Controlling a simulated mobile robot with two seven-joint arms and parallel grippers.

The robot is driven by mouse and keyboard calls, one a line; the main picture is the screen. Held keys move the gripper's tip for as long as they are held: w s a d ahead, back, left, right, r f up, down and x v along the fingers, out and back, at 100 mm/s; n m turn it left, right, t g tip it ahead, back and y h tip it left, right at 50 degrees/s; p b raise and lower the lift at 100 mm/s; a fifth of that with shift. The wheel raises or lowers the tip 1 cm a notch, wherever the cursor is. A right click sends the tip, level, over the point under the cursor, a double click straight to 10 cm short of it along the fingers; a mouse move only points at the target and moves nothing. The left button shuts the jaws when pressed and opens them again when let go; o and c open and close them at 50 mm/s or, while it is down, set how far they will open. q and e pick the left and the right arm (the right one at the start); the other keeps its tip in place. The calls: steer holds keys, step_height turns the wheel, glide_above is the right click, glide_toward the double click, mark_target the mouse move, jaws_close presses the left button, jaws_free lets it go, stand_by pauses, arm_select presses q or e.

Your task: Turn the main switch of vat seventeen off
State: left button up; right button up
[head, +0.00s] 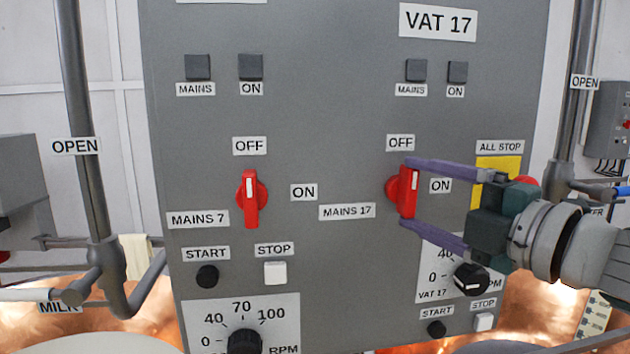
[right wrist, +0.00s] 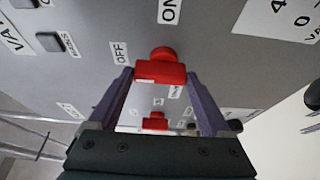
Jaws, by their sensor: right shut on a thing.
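The red rotary switch labelled MAINS 17 (head: 408,190) is on the right half of the grey panel. Its handle stands upright, with the white mark at the top toward the OFF label (head: 400,143); the ON label (head: 440,186) is to its right. My right gripper (head: 405,194) reaches in from the right, one purple finger at the handle's top end and one at its bottom end. In the right wrist view the red handle (right wrist: 160,72) sits between the two fingertips of the gripper (right wrist: 160,78), which are shut on its ends. My left gripper is not in view.
A matching red MAINS 7 switch (head: 251,197), also upright, is to the left. A yellow ALL STOP plate (head: 497,165) with a red button is just behind my right gripper. A black speed knob (head: 471,279) is below it. Pipes (head: 85,130) stand at the panel's sides.

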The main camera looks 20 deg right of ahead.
stand_by(0.6)
steer(key=o, duration=1.2)
steer(key=shift+c, duration=0.2)
steer(key=shift+s+d+f+b, duration=0.15)
steer(key=shift+s+b, duration=0.15)
steer(key=shift+s, duration=0.2)
steer(key=s+d+b, duration=0.1)
steer(key=s+b, duration=0.2)
steer(key=s, duration=0.5)
steer(key=shift+s+r+b, duration=0.2)
steer(key=shift+s+b, duration=0.2)
steer(key=shift+d, duration=0.15)
